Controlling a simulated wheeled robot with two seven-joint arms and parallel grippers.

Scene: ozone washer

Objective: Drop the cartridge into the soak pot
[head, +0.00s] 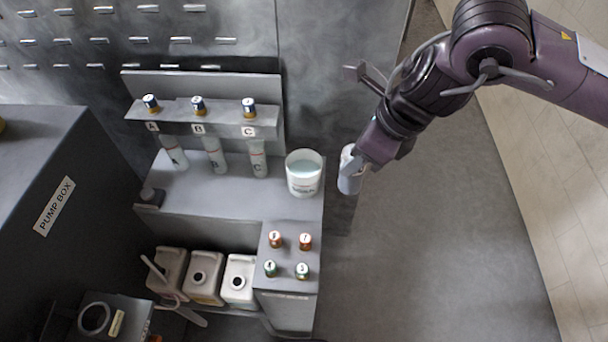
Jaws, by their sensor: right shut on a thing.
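My right gripper (354,158) is shut on a pale grey-white cartridge (350,178), held upright or nearly so, just right of the shelf edge. The soak pot (303,178) is a white tub with pale bluish liquid inside, standing at the right end of the grey bench shelf. The cartridge is apart from the pot, a short way to its right. The jaws partly hide the cartridge's upper part. My left gripper is not in the picture.
Several small capped vials (303,241) stand on a lower block. White jugs (238,282) sit below. A pump box (40,170) is at left. Floor at right is clear.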

